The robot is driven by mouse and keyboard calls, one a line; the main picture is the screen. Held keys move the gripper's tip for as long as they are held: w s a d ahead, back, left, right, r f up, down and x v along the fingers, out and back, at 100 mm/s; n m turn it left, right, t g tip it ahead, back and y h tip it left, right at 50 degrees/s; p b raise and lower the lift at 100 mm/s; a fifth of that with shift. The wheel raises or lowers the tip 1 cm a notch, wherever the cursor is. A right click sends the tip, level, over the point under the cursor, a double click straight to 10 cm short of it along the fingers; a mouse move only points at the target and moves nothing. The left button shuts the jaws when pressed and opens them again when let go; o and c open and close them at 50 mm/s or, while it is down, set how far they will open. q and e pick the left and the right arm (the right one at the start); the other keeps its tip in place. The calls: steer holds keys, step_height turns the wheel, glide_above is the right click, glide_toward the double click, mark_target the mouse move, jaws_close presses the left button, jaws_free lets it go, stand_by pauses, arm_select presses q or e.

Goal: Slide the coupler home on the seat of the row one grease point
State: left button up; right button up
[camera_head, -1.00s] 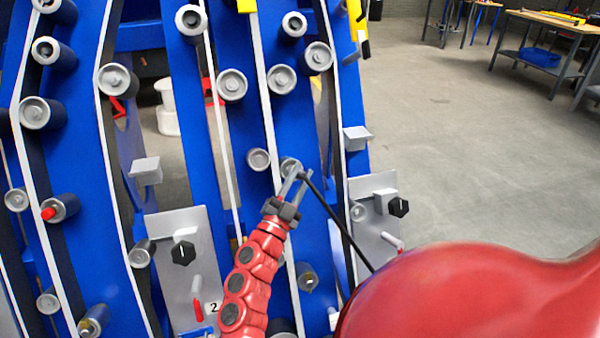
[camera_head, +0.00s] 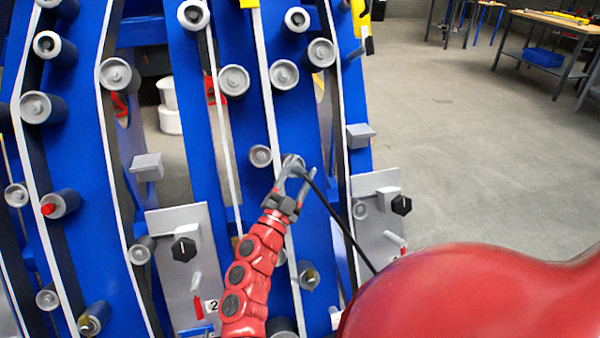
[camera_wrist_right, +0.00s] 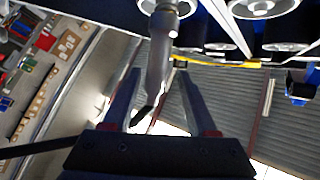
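My right gripper (camera_head: 294,180) reaches up from the bottom of the head view to a grey round fitting on the blue chassis (camera_head: 207,120). In the right wrist view its two fingers (camera_wrist_right: 160,100) stand apart. The slim grey coupler (camera_wrist_right: 158,65) lies between them, with clear gaps at both sides. The coupler's upper end meets a round seat (camera_wrist_right: 168,8) at the top edge; I cannot tell how fully it sits. A black hose (camera_head: 340,228) runs from the coupler down to the right. My left gripper is not in view.
Several grey-capped rollers (camera_head: 233,80) stick out around the gripper. A plate marked 2 (camera_head: 172,222) with a black knob (camera_head: 184,249) stands to the left, and another plate (camera_head: 378,235) to the right. A large red shape (camera_head: 470,300) covers the lower right.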

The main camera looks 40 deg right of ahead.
steer(key=shift+a, duration=0.1)
steer(key=v, duration=1.7)
steer(key=shift+f+p, duration=0.2)
steer(key=shift+p, duration=0.1)
steer(key=shift+s, duration=0.1)
